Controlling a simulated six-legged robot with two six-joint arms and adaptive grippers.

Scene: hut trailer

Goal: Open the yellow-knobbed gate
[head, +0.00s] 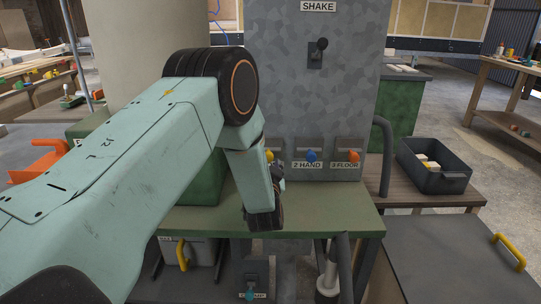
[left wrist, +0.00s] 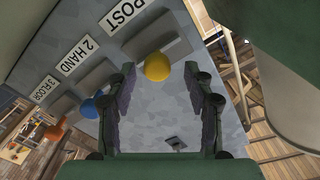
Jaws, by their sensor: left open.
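The yellow knob (left wrist: 157,67) is on the panel by a POST label (left wrist: 125,13) in the left wrist view. It appears between the two spread fingers of my left gripper (left wrist: 159,73), near their tips; I cannot tell whether either finger touches it. In the head view only a sliver of the yellow knob (head: 269,156) shows beside my left arm, which hides most of its gate and my gripper's fingers. My left gripper is open. My right gripper is not in view.
To the right of the yellow knob are a blue knob (head: 311,156), labelled 2 HAND, and an orange knob (head: 353,156), labelled 3 FLOOR. A green ledge (head: 330,222) runs below them. A dark bin (head: 436,170) stands at the right. A SHAKE lever (head: 318,50) sits above.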

